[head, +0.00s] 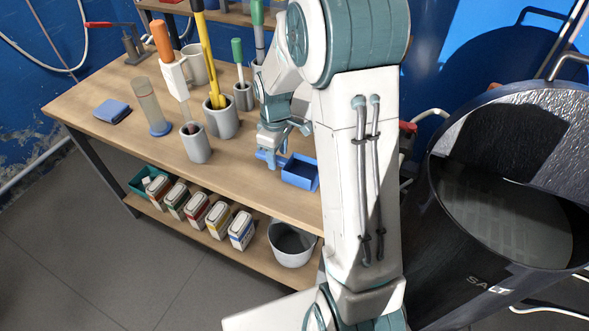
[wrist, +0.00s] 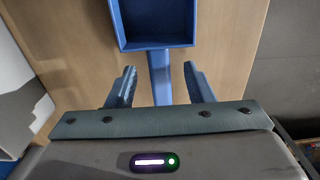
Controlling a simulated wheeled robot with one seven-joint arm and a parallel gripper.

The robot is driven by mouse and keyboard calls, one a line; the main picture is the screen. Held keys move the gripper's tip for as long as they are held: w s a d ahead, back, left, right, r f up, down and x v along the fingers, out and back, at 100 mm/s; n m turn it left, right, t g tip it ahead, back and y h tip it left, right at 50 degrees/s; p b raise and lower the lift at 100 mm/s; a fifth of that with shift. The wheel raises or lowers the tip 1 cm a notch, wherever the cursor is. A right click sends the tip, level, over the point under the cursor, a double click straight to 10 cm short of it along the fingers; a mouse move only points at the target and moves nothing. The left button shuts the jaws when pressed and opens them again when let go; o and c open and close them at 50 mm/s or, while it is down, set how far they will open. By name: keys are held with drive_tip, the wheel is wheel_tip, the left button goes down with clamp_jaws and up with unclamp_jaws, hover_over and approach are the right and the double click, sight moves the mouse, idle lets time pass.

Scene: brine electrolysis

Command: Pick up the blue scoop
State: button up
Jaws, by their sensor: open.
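The blue scoop (head: 300,173) lies on the wooden table near its front right edge, with its square open pan to the right and its handle to the left. In the wrist view the pan of the scoop (wrist: 155,40) is at the top and its handle points down between my fingers. My gripper (head: 272,153) is at the handle in the head view. In the wrist view my gripper (wrist: 160,85) is open, with one finger on each side of the handle and a gap on both sides. The far end of the handle is hidden behind my gripper's body.
Grey cups (head: 222,122) with tools stand left of my gripper on the table (head: 140,125). Several cartons (head: 242,230) and a grey bucket (head: 291,243) sit on the lower shelf. A dark salt vat (head: 450,250) stands right.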

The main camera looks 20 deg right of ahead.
drive_tip(key=shift+f, duration=1.3)
clamp_jaws()
